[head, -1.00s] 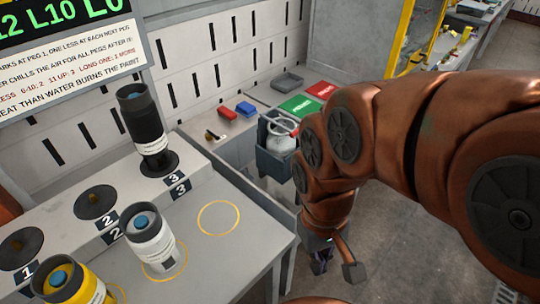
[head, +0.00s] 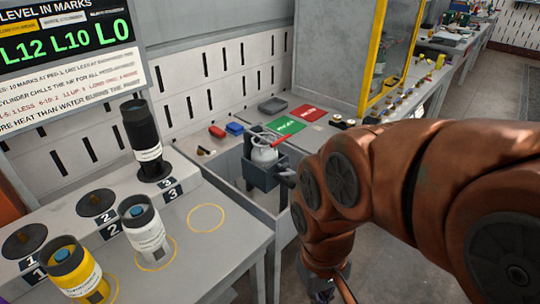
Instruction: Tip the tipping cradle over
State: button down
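The tipping cradle (head: 262,172) appears to be the dark grey holder at the far end of the bench, beyond the ringed table. A pale rounded vessel (head: 264,154) sits upright in it, with a ring-like rim or handle on top. A red bar (head: 281,141) shows beside the vessel. My arm passes close to the cradle's right side in the picture; whether they touch cannot be told. My gripper (head: 328,290) hangs low at the bottom edge, nearer than the cradle and apart from it. Its fingertips are partly cut off, so its opening cannot be judged.
Black (head: 143,140), white (head: 144,226) and yellow (head: 73,269) cylinders stand at left. An empty yellow ring (head: 206,218) marks the table. Green (head: 285,125) and red (head: 308,113) mats lie behind the cradle. A yellow-framed cabinet (head: 372,55) stands behind; floor shows at right.

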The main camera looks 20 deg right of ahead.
aim_at(267, 180)
jog(key=z, duration=0.25)
jog(key=i, duration=0.65)
jog(key=u, duration=1.35)
